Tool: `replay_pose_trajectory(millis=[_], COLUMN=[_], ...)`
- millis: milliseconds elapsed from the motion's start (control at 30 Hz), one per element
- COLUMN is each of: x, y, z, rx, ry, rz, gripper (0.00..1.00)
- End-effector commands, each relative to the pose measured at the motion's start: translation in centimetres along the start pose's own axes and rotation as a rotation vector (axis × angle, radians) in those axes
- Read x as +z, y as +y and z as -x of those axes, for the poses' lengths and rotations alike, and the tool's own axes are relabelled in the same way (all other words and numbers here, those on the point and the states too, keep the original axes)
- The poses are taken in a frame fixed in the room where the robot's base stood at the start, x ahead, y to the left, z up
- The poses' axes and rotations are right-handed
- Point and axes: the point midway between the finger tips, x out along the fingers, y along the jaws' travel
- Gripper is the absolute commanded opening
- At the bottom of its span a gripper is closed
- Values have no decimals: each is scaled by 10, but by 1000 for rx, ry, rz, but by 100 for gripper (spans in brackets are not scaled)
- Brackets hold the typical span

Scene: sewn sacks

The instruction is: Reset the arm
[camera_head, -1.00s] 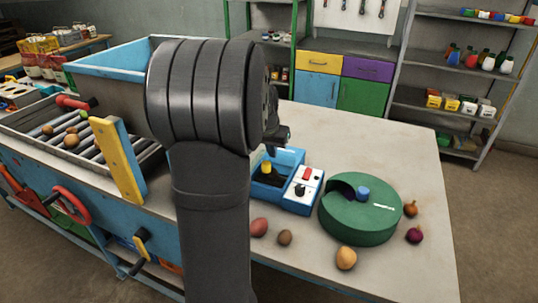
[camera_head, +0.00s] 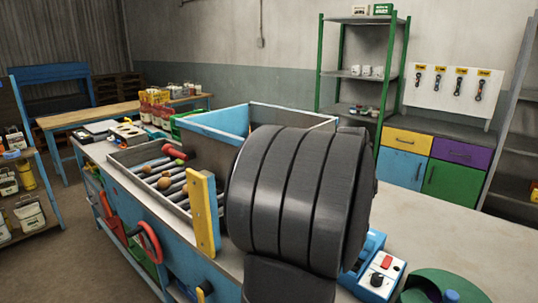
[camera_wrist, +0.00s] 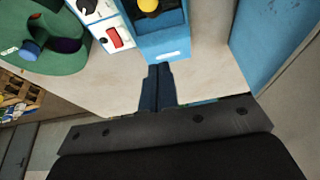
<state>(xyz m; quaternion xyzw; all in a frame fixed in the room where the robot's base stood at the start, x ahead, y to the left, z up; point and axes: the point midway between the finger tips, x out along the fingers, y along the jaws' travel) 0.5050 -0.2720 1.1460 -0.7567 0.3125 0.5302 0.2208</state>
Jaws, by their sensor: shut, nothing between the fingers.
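My gripper (camera_wrist: 157,88) shows in the wrist view with its two dark fingers together and nothing between them. It is over the pale worktop (camera_wrist: 205,82), close to the front of a blue box (camera_wrist: 167,46) with a yellow knob. In the head view my dark arm link fills the middle and hides my gripper and part of the table.
The control box (camera_head: 377,277) and green round housing (camera_head: 440,287) stand right of my arm. A blue-rimmed hopper (camera_head: 222,125) and roller tray (camera_head: 150,172) with several potatoes stand left. The worktop at right (camera_head: 460,235) is clear.

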Motion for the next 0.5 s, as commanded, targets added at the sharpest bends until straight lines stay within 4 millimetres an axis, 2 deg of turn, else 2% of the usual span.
replay_pose_trajectory(millis=[233,500], x=[1,2], y=[0,0], z=[-18,-70], rx=[1,2], ry=[-3,-5], rz=[0,0], gripper=[0,0])
